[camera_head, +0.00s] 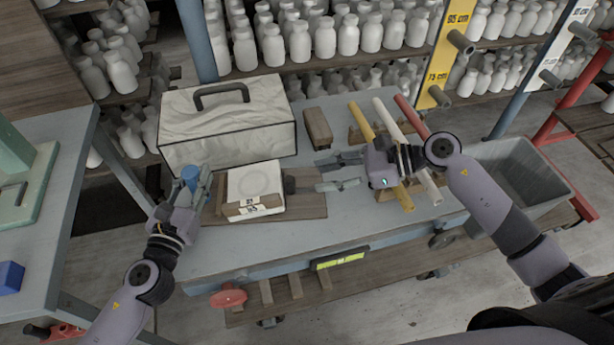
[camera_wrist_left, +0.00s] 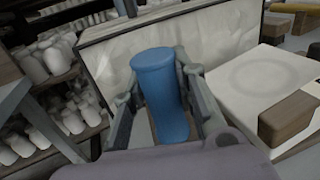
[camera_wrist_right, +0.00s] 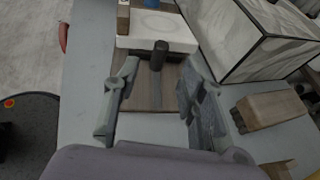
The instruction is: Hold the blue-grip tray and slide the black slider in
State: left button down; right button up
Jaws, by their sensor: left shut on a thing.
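The tray is a flat wooden board (camera_head: 308,208) on the grey table, with a blue upright grip (camera_head: 189,174) at its left end. My left gripper (camera_head: 192,186) is shut on the blue grip, which also shows between its fingers in the left wrist view (camera_wrist_left: 165,95). A white slab (camera_head: 256,184) with a labelled wooden block (camera_head: 252,207) at its front edge sits on the board. The black slider knob (camera_head: 289,185) stands at the slab's right side. My right gripper (camera_head: 338,172) is open and empty, its fingers pointing left towards the knob, apart from it. The knob also shows between those fingers in the right wrist view (camera_wrist_right: 159,55).
A large white box with a black handle (camera_head: 228,122) stands behind the tray. A wooden block (camera_head: 318,128) lies to its right. Yellow, white and red rods (camera_head: 384,120) rest on a rack near my right arm. A grey bin (camera_head: 515,180) is at the right.

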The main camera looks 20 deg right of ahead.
pick_arm(q)
jog(key=shift+f, duration=0.2)
pick_arm(e)
jog(key=v, duration=0.5)
jog(key=shift+s+d+r, duration=0.1)
jog(key=shift+d, duration=0.05)
pick_arm(q)
jog(key=c, duration=1.4)
grip_release()
jog(key=shift+o, duration=0.9)
jog(key=shift+r, duration=0.15)
